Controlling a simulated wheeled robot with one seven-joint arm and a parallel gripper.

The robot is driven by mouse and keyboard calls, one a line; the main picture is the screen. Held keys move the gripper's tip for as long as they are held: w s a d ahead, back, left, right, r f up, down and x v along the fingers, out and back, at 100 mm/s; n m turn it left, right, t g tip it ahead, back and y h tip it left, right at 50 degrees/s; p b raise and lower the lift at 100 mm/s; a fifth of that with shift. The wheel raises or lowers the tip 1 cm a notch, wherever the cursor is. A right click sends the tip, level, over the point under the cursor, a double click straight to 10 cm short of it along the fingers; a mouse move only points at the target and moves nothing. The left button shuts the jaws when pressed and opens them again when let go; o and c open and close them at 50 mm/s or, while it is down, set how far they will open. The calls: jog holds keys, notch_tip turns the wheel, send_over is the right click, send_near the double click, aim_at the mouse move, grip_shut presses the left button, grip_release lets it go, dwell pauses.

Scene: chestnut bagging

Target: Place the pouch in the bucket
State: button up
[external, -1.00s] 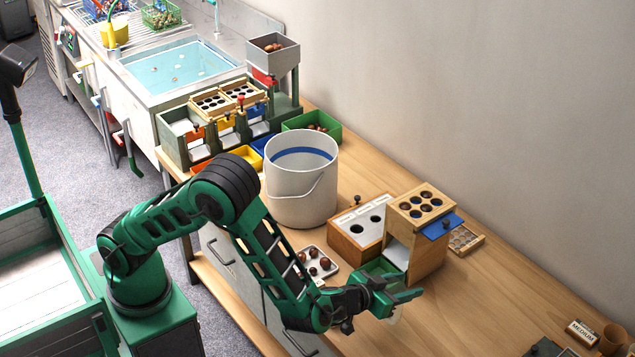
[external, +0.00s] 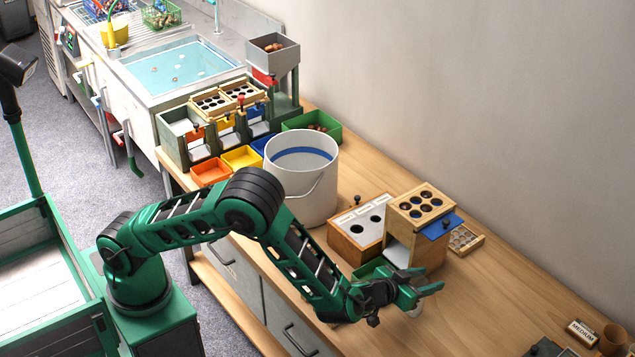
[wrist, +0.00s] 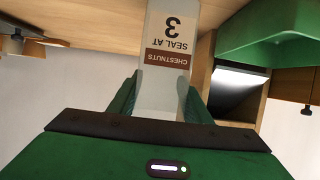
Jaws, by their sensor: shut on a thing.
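The pouch (wrist: 168,55) is pale, with a brown band reading "CHESTNUTS" and "SEAL AT 3". It fills the middle of the wrist view, between the two green fingers. My gripper (external: 424,292) is shut on the pouch and holds it near the front edge of the bench, in front of the wooden dispenser. In the external view only a small pale part of the pouch shows below the fingers. The bucket (external: 306,192) is white with a blue band inside, and stands upright on the bench behind my arm, left of my gripper. Its bottom inside is hidden.
The wooden dispenser (external: 432,210) with a blue slide and a box with round holes (external: 347,242) stand between my gripper and the wall. A green tray (external: 368,268) is at the dispenser's foot. Coloured trays (external: 241,159) lie left of the bucket. The bench at right is mostly clear.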

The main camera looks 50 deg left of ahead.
jog(key=shift+f, duration=0.1)
jog(key=o, duration=1.3)
